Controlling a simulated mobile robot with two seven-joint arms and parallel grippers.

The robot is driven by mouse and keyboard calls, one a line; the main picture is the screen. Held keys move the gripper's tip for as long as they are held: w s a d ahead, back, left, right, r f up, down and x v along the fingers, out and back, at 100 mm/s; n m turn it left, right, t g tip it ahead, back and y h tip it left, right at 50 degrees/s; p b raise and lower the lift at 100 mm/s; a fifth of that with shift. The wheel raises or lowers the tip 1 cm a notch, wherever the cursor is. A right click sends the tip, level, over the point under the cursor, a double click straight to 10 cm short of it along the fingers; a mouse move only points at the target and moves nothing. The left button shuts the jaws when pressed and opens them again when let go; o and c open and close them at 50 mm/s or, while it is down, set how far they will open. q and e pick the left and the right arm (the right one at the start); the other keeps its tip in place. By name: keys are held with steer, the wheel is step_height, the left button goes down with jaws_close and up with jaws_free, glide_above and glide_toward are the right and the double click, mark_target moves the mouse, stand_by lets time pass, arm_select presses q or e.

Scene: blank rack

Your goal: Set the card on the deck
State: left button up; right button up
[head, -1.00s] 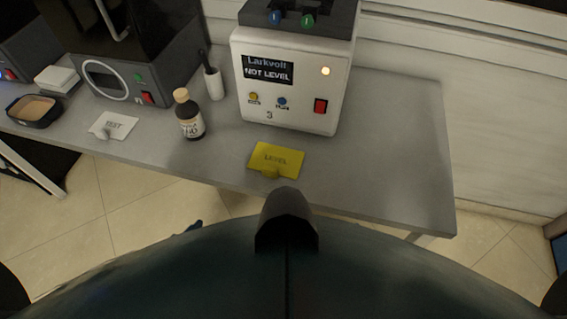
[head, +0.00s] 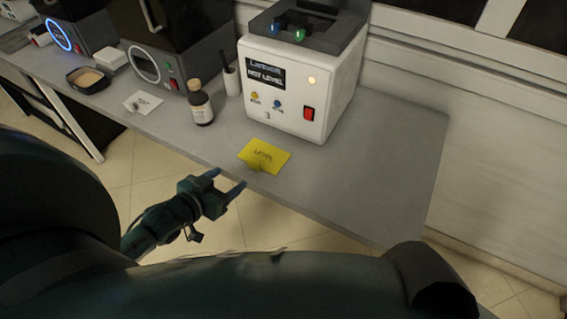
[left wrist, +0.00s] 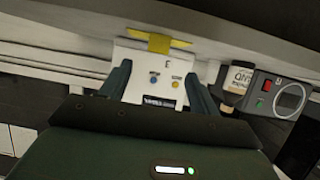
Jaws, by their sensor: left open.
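The yellow card (head: 264,155), marked LEVEL, lies flat near the front edge of the grey bench, with a small tab towards the edge. It also shows in the left wrist view (left wrist: 158,42). Behind it stands the white Larkvolt machine (head: 292,95), with a dark deck (head: 318,28) on top and a screen that appears to read NOT LEVEL. The machine also shows in the left wrist view (left wrist: 150,72). My left gripper (head: 228,180) is open and empty, just off the bench's front edge, to the lower left of the card and apart from it. My right gripper is not in view.
A brown bottle (head: 200,104) and a dark-handled brush in a white holder (head: 231,80) stand left of the machine. A white card (head: 143,102), a tray (head: 88,80) and dark machines stand further left. The grey bench (head: 385,165) is clear at right.

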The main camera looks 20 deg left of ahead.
mark_target(253, 160)
arm_select(q)
steer(key=x, duration=0.7)
steer(key=shift+w+r, duration=0.15)
steer(key=shift+r, duration=0.15)
steer(key=shift+x, duration=3.25)
steer(key=shift+d+r, duration=0.1)
steer(key=shift+c, duration=0.2)
steer(key=c, duration=1.1)
